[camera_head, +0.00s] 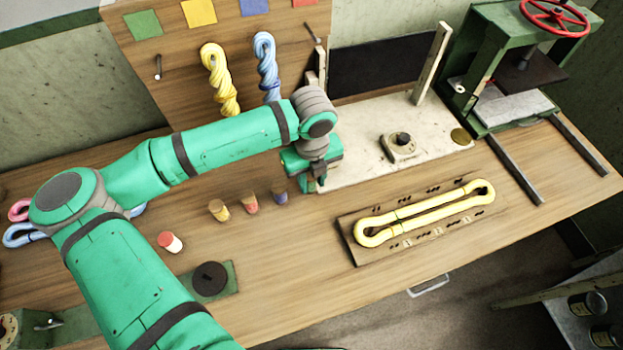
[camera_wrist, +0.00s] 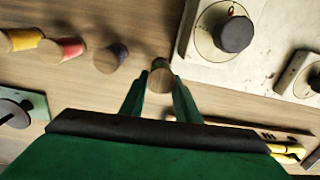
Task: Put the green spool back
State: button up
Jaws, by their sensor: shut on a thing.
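My gripper (camera_head: 313,188) points down at the table, just left of the pale board. In the wrist view its fingers (camera_wrist: 160,100) are closed around the green spool (camera_wrist: 160,77), whose round wooden end shows between the fingertips. In the head view the spool is mostly hidden by the gripper. The spool is in line with the yellow spool (camera_head: 218,210), red spool (camera_head: 250,203) and blue spool (camera_head: 280,192), at the right end of their row, beside the blue one with a gap. I cannot tell whether it touches the table.
The pale board (camera_head: 365,165) with a dark knob is close on the right. A wooden block (camera_head: 352,250) with a yellow loop lies front right. A red-and-white cylinder (camera_head: 170,242) and a green plate (camera_head: 232,272) with a black disc stand at the front left. A green press (camera_head: 480,70) stands at back right.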

aim_at(311, 180)
jog(key=shift+f, duration=0.55)
jog(key=o, duration=1)
jog(key=shift+r, duration=0.15)
jog(key=r, duration=1.3)
jog(key=shift+s, duration=0.2)
jog(key=shift+w+a, duration=0.1)
